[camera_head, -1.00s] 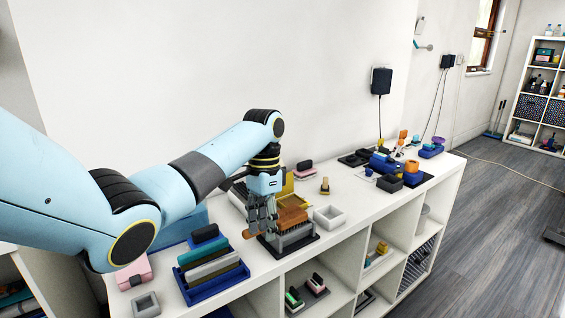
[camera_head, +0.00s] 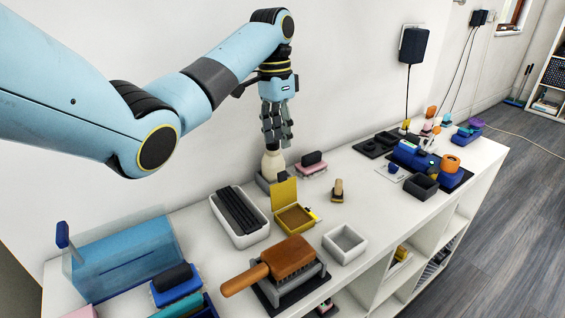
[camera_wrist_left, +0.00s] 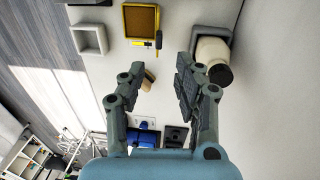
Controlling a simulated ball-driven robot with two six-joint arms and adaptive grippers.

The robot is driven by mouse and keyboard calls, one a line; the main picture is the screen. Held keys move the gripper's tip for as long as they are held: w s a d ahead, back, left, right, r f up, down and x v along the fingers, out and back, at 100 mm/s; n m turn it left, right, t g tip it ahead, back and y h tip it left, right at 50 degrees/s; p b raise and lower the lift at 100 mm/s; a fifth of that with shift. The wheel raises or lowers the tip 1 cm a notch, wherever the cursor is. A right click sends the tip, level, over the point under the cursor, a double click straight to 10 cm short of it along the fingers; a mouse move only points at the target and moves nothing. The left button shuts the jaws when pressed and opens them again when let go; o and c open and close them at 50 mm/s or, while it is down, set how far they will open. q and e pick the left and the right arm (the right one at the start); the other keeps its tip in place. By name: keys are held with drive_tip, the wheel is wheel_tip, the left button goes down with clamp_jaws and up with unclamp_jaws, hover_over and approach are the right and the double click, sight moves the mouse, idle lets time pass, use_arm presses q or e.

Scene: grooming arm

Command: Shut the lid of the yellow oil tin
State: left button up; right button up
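The yellow oil tin (camera_head: 294,219) sits on the white shelf top, with its lid (camera_head: 284,194) standing up open at its back left side. Its brown inside shows in the left wrist view (camera_wrist_left: 140,20). My left gripper (camera_head: 277,140) hangs fingers down behind the tin, higher than its raised lid and apart from it. In the left wrist view its two fingers (camera_wrist_left: 155,72) are spread apart with nothing between them. My right gripper is in neither view.
A cream bottle (camera_head: 272,164) in a grey holder stands behind the tin, under my left gripper. A white box of dark bars (camera_head: 240,217) is left of the tin. A brown brush (camera_head: 288,258) on a rack is in front, with a grey tray (camera_head: 345,243) to the right.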

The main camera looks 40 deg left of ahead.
sight(282, 172)
use_arm(q)
drive_tip(key=f, duration=0.5)
drive_tip(key=shift+s+d+f, duration=0.2)
drive_tip(key=shift+d+f, duration=0.05)
drive_tip(key=shift+d, duration=0.1)
wheel_tip(282, 172, down, 3)
drive_tip(key=shift+d+f+b, duration=0.1)
drive_tip(key=shift+d+b, duration=0.05)
drive_tip(key=shift+b, duration=0.15)
drive_tip(key=shift+f, duration=0.2)
drive_tip(key=c, duration=0.6)
clamp_jaws()
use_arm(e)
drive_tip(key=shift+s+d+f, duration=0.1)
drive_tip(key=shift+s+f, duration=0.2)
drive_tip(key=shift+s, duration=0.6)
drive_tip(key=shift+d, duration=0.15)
